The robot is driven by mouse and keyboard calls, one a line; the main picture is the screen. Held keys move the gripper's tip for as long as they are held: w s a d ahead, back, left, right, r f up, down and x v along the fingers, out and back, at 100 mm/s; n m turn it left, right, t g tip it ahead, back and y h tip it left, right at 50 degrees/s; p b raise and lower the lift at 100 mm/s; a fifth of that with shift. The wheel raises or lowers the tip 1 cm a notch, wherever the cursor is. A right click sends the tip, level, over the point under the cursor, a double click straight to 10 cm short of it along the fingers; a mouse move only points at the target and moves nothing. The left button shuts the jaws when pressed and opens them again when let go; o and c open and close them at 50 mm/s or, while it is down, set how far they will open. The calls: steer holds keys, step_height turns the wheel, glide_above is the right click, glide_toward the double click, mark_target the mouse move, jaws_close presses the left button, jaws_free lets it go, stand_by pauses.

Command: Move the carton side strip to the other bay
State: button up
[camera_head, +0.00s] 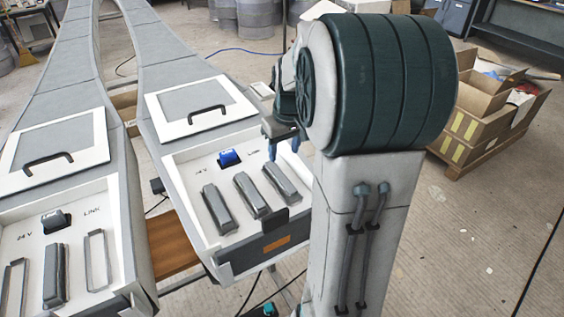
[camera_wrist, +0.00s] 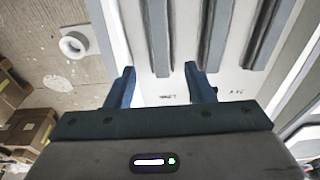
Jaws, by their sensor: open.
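Three grey strips lie side by side in the right bay (camera_head: 187,181). The carton side strip (camera_head: 282,180) is the rightmost, beside the middle strip (camera_head: 251,194) and the left strip (camera_head: 218,209). My gripper (camera_head: 284,152) is open and empty above the far end of the carton side strip. In the wrist view, this strip (camera_wrist: 156,35) runs up between the fingertips of my gripper (camera_wrist: 160,70), with no visible grip on it. The other bay (camera_head: 20,238), at left, holds one grey strip (camera_head: 54,275) between two empty outlined slots (camera_head: 97,260).
A blue switch (camera_head: 229,158) stands behind the strips, and a dark one (camera_head: 55,220) in the left bay. Handled lids (camera_head: 200,106) lie behind. A brown board (camera_head: 171,244) bridges the gap between bays. Cartons (camera_head: 480,115) stand on the floor at right.

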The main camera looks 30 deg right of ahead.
steer(key=s+a+r+t, duration=0.1)
steer(key=s+a, duration=1.3)
steer(key=s, duration=0.3)
steer(key=shift+s+r, duration=0.25)
steer(key=shift+r, duration=0.1)
steer(key=shift+a, duration=0.1)
stand_by(0.9)
